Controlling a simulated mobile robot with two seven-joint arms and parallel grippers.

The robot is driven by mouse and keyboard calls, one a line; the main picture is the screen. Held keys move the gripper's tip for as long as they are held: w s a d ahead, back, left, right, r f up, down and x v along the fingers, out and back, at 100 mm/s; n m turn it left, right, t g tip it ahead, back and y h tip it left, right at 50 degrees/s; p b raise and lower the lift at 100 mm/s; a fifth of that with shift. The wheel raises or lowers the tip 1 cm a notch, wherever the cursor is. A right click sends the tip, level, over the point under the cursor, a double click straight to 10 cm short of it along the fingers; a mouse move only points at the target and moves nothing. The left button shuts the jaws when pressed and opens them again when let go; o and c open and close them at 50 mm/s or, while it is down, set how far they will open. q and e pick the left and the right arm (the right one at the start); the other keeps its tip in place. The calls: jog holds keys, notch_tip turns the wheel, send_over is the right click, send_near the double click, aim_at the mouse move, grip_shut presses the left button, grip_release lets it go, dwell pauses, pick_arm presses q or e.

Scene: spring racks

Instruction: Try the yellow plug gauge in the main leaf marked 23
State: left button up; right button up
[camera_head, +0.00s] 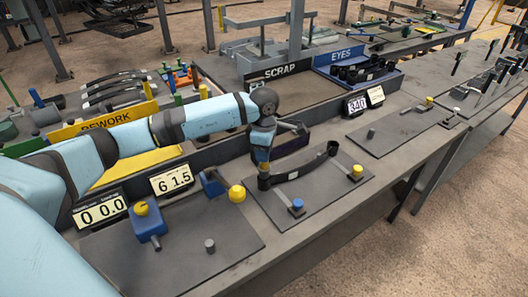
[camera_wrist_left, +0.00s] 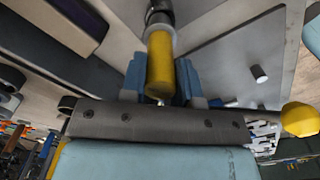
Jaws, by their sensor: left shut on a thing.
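The yellow plug gauge (camera_wrist_left: 160,66) is gripped between the blue fingers of my left gripper (camera_wrist_left: 160,88) in the left wrist view. Its far end, with a pale ring, meets a dark round part (camera_wrist_left: 160,12); I cannot tell whether it is inside it. In the head view my left gripper (camera_head: 263,163) points down over the near-left end of a dark curved leaf (camera_head: 300,168), with a bit of yellow between. The leaf lies across a dark plate (camera_head: 325,195), its other eye at the right. No mark 23 is legible. My right gripper is not in view.
A blue post (camera_head: 297,206) and a yellow-topped post (camera_head: 357,170) stand on the plate. Left of it is a plate with a blue block (camera_head: 147,222) and a yellow knob (camera_head: 237,194). Behind are SCRAP (camera_head: 280,73), EYES (camera_head: 347,52) and REWORK (camera_head: 105,120) areas.

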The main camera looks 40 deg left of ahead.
pick_arm(q)
jog(key=shift+r+p, duration=0.45)
jog(key=shift+r, duration=0.85)
jog(key=shift+r, duration=0.1)
jog(key=shift+r+p, duration=0.9)
jog(key=shift+r, duration=1)
